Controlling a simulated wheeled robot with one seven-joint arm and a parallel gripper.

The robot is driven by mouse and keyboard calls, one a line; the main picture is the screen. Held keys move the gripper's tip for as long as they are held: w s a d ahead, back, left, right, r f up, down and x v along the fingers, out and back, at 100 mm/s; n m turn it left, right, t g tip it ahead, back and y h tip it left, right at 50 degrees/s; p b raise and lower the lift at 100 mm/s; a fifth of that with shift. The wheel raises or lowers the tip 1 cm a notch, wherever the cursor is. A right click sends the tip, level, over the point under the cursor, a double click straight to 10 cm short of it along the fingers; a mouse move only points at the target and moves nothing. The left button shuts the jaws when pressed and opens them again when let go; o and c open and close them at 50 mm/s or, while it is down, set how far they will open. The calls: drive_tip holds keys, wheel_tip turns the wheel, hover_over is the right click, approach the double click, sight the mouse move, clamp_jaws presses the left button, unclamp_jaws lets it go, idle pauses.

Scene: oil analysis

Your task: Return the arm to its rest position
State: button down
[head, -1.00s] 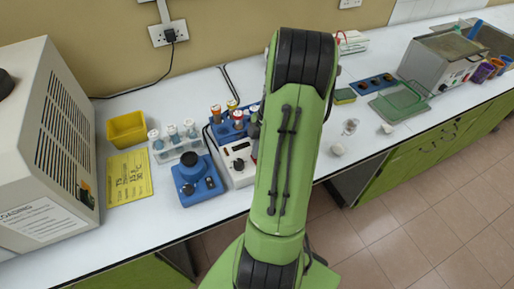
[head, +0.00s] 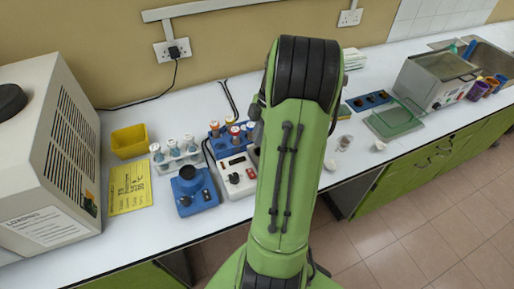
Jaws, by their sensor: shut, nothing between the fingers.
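My green arm (head: 285,175) rises through the middle of the head view, with a black joint (head: 302,70) at its top. It stands in front of the bench. A little of a dark grey part of my arm shows at its left edge, in front of the bench. My gripper's fingers are not visible; the arm hides whatever is behind it.
The white bench (head: 115,235) holds a blue device (head: 194,190), a tube rack (head: 176,160), a white-and-blue heater block (head: 236,172), a yellow tray (head: 129,141) and a yellow card (head: 130,187). A large beige machine (head: 45,150) stands left, a metal bath (head: 435,80) right.

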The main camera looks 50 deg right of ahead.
drive_tip(key=shift+v, duration=0.75)
drive_tip(key=shift+s+d, duration=0.15)
